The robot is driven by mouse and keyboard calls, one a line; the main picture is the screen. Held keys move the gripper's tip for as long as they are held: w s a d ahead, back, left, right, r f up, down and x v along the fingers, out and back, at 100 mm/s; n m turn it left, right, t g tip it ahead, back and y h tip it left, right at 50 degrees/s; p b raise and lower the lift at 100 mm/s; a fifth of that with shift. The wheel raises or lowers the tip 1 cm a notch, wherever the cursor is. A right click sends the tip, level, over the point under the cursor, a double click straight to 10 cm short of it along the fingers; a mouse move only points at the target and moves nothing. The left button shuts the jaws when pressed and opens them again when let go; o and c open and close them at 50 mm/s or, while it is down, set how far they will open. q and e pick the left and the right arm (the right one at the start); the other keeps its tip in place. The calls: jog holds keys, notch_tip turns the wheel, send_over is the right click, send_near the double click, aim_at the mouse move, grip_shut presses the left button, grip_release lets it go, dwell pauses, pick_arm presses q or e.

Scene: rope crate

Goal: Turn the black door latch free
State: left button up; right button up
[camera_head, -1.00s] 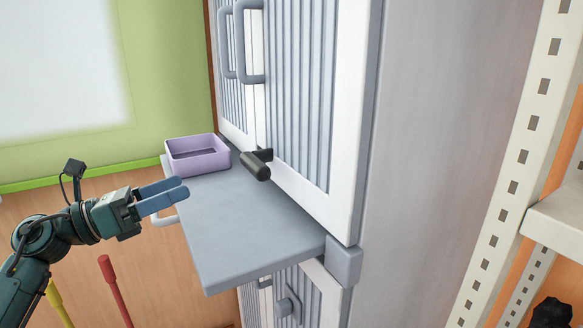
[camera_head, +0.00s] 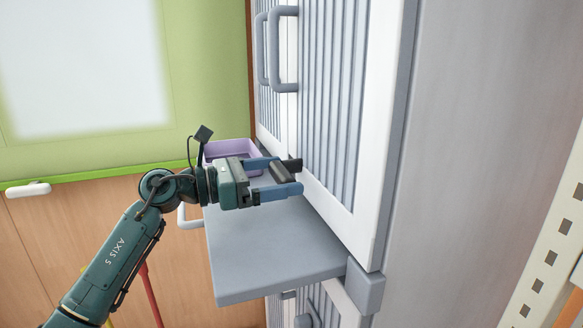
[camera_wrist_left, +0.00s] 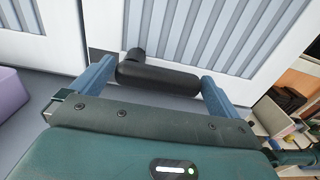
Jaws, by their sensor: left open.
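The black door latch (camera_head: 281,171) sticks out from the lower edge of the white and grey cabinet door, just above the grey shelf. In the left wrist view the latch (camera_wrist_left: 158,77) shows as a black cylinder lying crosswise on a short stem. My left gripper (camera_head: 281,175) is open, with its two blue fingers on either side of the latch. In the left wrist view the left gripper (camera_wrist_left: 158,88) has one finger near each end of the cylinder; I cannot tell whether they touch it. My right gripper is not in view.
The grey shelf (camera_head: 265,255) juts out under the latch. A purple bin (camera_head: 228,149) stands on it behind my gripper. Grey door handles (camera_head: 284,45) are higher up the cabinet. A perforated white post (camera_head: 550,255) stands at the far right.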

pick_arm(q)
jog(key=shift+x, duration=1.6)
jog(key=c, duration=1.3)
jog(key=shift+a, duration=0.1)
